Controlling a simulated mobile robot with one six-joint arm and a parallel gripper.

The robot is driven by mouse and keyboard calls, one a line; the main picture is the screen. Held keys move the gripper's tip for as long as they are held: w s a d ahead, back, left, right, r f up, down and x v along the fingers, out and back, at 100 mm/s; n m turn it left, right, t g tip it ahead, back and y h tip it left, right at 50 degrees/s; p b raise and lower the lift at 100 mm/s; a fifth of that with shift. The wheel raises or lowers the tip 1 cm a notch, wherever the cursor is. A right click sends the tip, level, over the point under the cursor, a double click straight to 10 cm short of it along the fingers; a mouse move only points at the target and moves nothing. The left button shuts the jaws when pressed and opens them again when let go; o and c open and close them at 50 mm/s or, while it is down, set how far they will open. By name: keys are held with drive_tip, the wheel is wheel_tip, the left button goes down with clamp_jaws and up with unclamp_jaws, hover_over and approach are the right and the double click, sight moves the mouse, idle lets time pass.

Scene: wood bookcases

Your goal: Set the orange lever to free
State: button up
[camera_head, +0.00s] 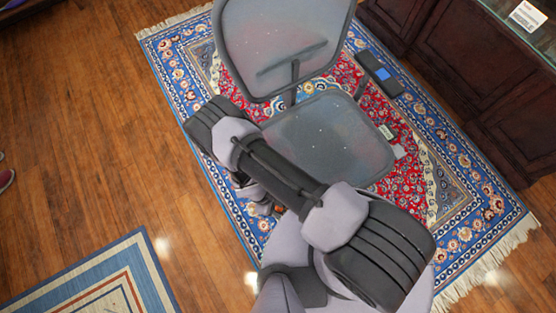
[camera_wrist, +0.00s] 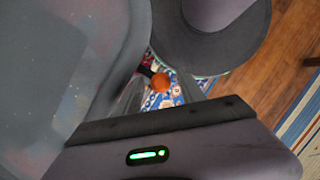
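The office chair (camera_head: 318,135) has a grey mesh seat and back and stands on a patterned rug. Its orange lever shows as a round orange knob (camera_wrist: 161,82) in the wrist view, beside the grey seat (camera_wrist: 50,75). In the head view only a small orange patch (camera_head: 278,209) shows past my arm. My gripper (camera_wrist: 164,72) has its two dark fingers apart, with the knob seen between them. I cannot tell whether either finger touches it. In the head view my arm mostly hides the gripper. The lever's shaft and setting are not clear.
The chair's armrest (camera_head: 380,73) stands at the right of its seat. Dark wood cabinets (camera_head: 470,75) line the upper right. The red and blue rug (camera_head: 480,215) lies under the chair. Bare wood floor (camera_head: 90,130) is free at the left, with a striped rug (camera_head: 100,285) at lower left.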

drive_tip(key=s+p+v, duration=0.1)
drive_tip(key=p+v, duration=0.1)
drive_tip(key=v, duration=0.5)
drive_tip(key=shift+w+r, duration=0.25)
drive_tip(key=shift+w, duration=0.25)
